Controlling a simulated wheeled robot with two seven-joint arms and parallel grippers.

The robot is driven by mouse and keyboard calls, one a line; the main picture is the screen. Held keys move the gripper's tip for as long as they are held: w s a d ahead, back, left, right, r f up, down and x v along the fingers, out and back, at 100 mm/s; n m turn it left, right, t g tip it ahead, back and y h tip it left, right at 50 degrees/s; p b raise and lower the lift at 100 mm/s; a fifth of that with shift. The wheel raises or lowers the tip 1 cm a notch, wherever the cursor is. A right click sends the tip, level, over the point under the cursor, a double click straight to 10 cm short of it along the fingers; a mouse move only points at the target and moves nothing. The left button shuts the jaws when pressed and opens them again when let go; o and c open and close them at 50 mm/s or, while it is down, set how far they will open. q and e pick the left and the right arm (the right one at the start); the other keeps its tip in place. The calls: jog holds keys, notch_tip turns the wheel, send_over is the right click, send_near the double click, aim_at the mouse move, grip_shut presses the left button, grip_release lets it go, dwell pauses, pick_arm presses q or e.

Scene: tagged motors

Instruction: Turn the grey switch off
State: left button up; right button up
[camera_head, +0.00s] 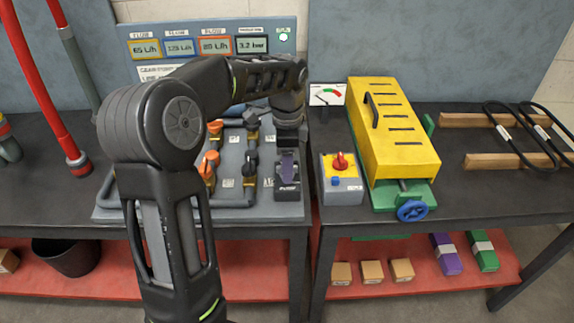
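A small dark grey switch box (287,194) stands at the right end of the grey panel board, with a purplish upright part (288,166) on its top. My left arm reaches up from the bottom and bends right across the panel. My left gripper (290,143) points down directly above the switch, at or close to the purplish part. Its fingers are dark and small here, so I cannot tell whether they are open or touch it. The lever's position is not clear. My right gripper is not in view.
Orange and black valves (209,165) stand on the board left of the switch. Right of it is a grey box with a red knob (340,162), then a yellow-covered motor (397,135) with a blue handwheel (412,210). A display panel (262,28) stands behind.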

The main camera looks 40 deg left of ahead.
pick_arm(q)
jog(key=shift+f, duration=0.4)
jog(key=shift+c, duration=0.5)
grip_shut()
